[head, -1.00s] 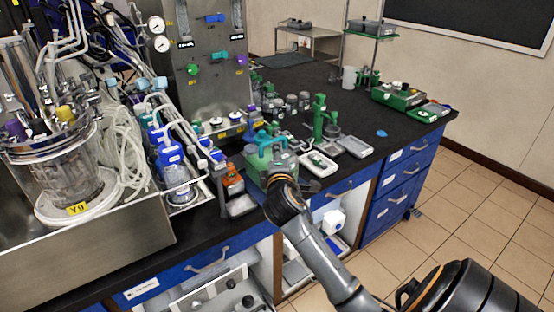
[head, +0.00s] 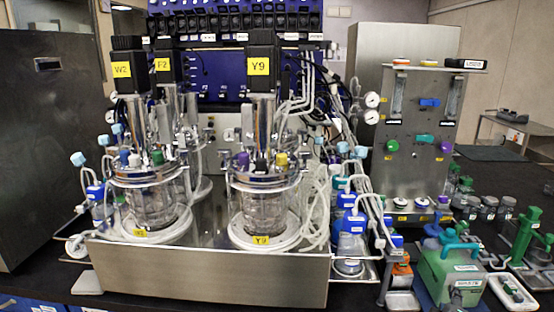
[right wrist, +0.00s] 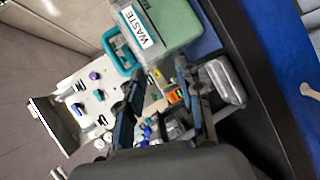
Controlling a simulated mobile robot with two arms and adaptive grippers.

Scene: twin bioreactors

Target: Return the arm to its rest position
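My right gripper (right wrist: 160,72) shows in the right wrist view with its two dark fingers apart and nothing between them. The green waste container (right wrist: 172,22), with a white WASTE label and a teal handle, lies just beyond the fingertips. I cannot tell whether the fingers touch it. In the head view the same container (head: 436,272) stands on the dark bench at the lower right, upright. No arm or gripper of mine shows in the head view. My left gripper is out of sight.
Glass bioreactor vessels (head: 262,205) stand in a steel tray (head: 210,278). Blue-capped bottles (head: 352,222) and tubing are right of them. A steel panel (head: 415,140) with knobs stands behind the container. Green stands (head: 524,235) and white trays are at the right edge.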

